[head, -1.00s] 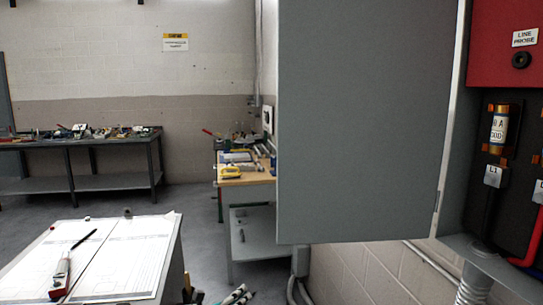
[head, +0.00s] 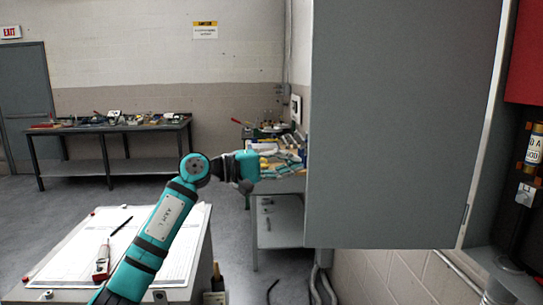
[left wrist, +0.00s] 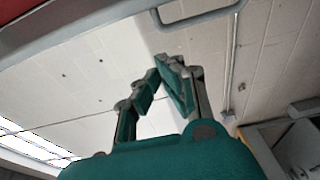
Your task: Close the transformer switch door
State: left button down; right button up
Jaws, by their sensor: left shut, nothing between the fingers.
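The grey switch door (head: 405,120) stands open in the head view, swung out to the left of the cabinet. The cabinet's red panel (head: 525,60) and a fuse (head: 533,150) above a grey terminal block show at the right edge. My left gripper (head: 298,166) is beside the door's free left edge; I cannot tell whether it touches. In the left wrist view its fingers (left wrist: 160,68) come together with nothing between them. A grey edge and a grey looped bar (left wrist: 200,14) cross the top of that view; I cannot tell what they belong to. My right gripper is out of view.
A sloped stand with papers (head: 140,248) and a red-and-white device (head: 102,260) is at lower left. A cluttered workbench (head: 283,185) stands behind the gripper, another (head: 110,168) at the back wall. Grey floor lies open between them.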

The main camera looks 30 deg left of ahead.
pick_arm(q)
jog(key=d+p, duration=0.1)
jog(key=s+d, duration=0.1)
jog(key=s+d+p, duration=0.1)
jog(key=shift+d+p, duration=0.3)
jog(key=shift+p, duration=0.05)
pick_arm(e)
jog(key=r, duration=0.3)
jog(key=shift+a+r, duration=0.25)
pick_arm(q)
jog(key=shift+w, duration=0.15)
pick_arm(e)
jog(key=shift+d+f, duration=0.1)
